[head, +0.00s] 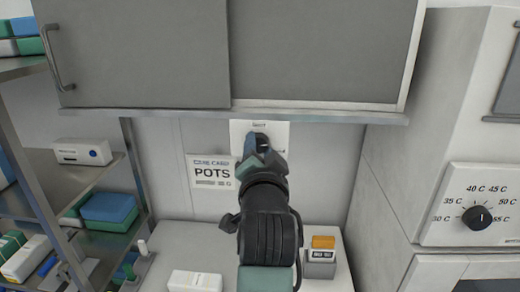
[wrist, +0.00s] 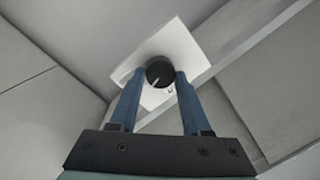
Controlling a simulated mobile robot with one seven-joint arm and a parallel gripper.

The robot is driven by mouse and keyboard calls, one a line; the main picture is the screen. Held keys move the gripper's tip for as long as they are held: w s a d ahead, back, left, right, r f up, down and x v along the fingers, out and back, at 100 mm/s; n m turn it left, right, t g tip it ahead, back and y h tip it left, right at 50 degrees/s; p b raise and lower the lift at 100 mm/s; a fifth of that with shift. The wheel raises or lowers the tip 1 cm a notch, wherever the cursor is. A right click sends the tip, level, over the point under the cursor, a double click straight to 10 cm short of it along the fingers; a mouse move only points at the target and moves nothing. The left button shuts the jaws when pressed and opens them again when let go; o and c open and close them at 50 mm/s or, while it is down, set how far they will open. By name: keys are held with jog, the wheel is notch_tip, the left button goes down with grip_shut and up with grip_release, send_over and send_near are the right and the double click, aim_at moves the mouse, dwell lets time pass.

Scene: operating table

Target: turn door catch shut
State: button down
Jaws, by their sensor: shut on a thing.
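The door catch (wrist: 160,70) is a round black knob with a white pointer line, on a white plate (wrist: 190,50). In the wrist view its pointer slants to the lower left. The plate (head: 280,130) sits on the wall just under the grey cabinet in the head view, with small lettering at its top too small to read surely. My gripper (head: 260,143) reaches up to the plate and mostly hides the knob there. In the wrist view the blue fingers of my gripper (wrist: 160,80) are on either side of the knob, shut on it.
The grey cabinet doors (head: 320,45) and their lower ledge (head: 330,116) hang above. A POTS sign (head: 212,172) is left of my gripper. Shelves with boxes (head: 83,152) stand left, a dial panel (head: 478,215) right. Boxes (head: 321,255) stand on the counter below.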

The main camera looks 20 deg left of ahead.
jog(key=n, duration=0.3)
jog(key=shift+r+n, duration=0.1)
jog(key=shift+n, duration=0.2)
jog(key=n+h, duration=0.1)
jog(key=n, duration=0.3)
jog(key=shift+a, duration=0.1)
jog(key=n, duration=0.3)
jog(key=shift+a+h+b, duration=0.1)
jog(key=shift+h+b, duration=0.25)
jog(key=shift+h, duration=0.05)
jog(key=shift+s+a+n+h, duration=0.1)
jog(key=shift+n+h, duration=0.2)
jog(key=shift+n, duration=1.6)
jog(key=shift+c, duration=1.8)
grip_release()
